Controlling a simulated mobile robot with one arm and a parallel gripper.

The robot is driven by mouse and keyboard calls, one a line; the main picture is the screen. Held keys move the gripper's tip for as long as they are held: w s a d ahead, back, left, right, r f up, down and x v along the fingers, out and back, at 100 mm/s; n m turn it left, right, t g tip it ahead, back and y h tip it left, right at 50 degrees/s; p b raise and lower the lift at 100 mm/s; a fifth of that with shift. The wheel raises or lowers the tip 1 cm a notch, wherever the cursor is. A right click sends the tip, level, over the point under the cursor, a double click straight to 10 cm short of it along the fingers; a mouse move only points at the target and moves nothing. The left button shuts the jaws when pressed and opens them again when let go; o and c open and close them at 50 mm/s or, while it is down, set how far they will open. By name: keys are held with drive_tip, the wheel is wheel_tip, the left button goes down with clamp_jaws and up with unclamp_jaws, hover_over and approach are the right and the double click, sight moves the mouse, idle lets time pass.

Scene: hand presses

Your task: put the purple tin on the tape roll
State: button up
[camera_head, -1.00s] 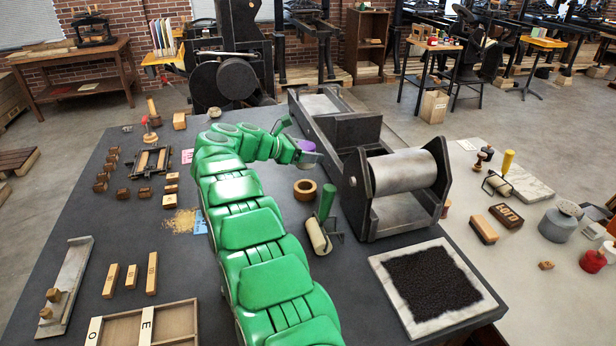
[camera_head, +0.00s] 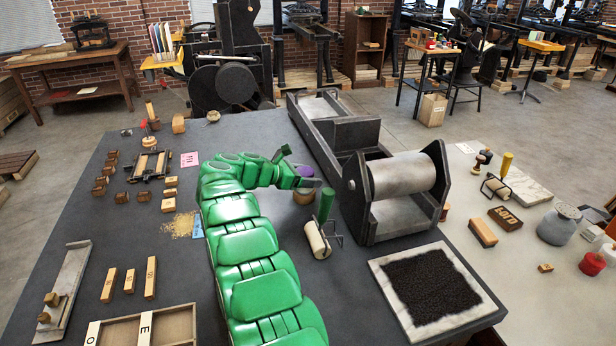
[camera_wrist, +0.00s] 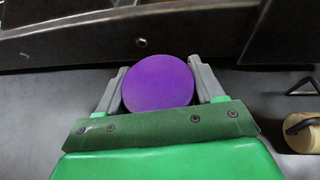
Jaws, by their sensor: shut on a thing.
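The purple tin (camera_head: 305,171) shows as a small purple patch at my gripper (camera_head: 309,182) in the head view. In the wrist view, the round purple top of the tin (camera_wrist: 158,83) sits between the two grey fingers, which are shut on it. The tan tape roll (camera_head: 303,197) stands on the dark table just below my gripper, partly covered by it. The tape roll is hidden in the wrist view. I cannot tell whether the tin touches the roll.
A green-handled roller (camera_head: 319,232) lies close in front and to the right. The large press with its metal cylinder (camera_head: 402,176) stands on the right. An inked slab (camera_head: 430,285) lies at front right. The tabletop left of the arm holds small wooden blocks.

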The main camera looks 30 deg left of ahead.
drive_tip(key=o, duration=1.2)
drive_tip(key=shift+r, duration=0.1)
drive_tip(key=v, duration=1.2)
